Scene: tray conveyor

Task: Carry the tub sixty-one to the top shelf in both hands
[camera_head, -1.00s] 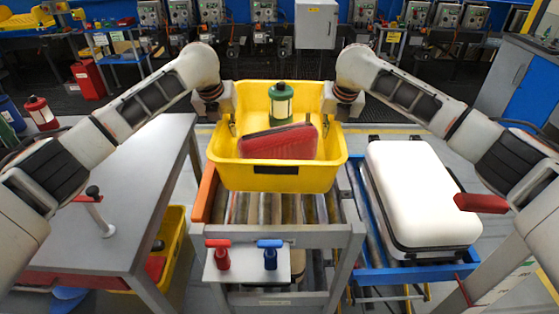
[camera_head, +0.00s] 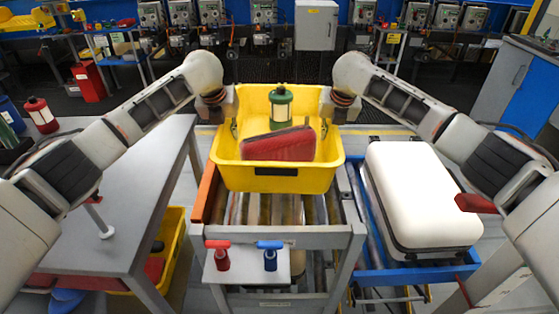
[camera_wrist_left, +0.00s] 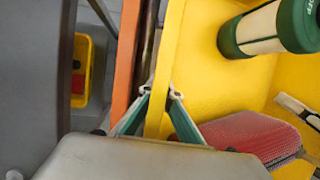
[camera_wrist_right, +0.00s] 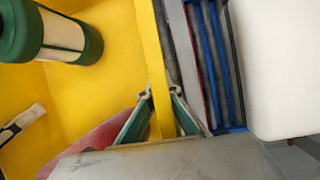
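The yellow tub (camera_head: 225,152) is upright over the roller conveyor (camera_head: 265,208) in the head view. Its dark front label is too small to read. It holds a green-and-white lantern (camera_head: 281,108) and a red ribbed case (camera_head: 278,144). My left gripper (camera_head: 234,125) is shut on the tub's left wall, one finger on each side, as the left wrist view (camera_wrist_left: 163,94) shows. My right gripper (camera_head: 322,125) is shut on the right wall the same way in the right wrist view (camera_wrist_right: 160,92). I cannot tell how far the tub is above the rollers.
A white suitcase (camera_head: 415,195) lies on the blue-framed conveyor at right. A grey table (camera_head: 130,200) stands at left. A panel with red and blue handles (camera_head: 243,265) is in front. Control boxes (camera_head: 264,12) line the back.

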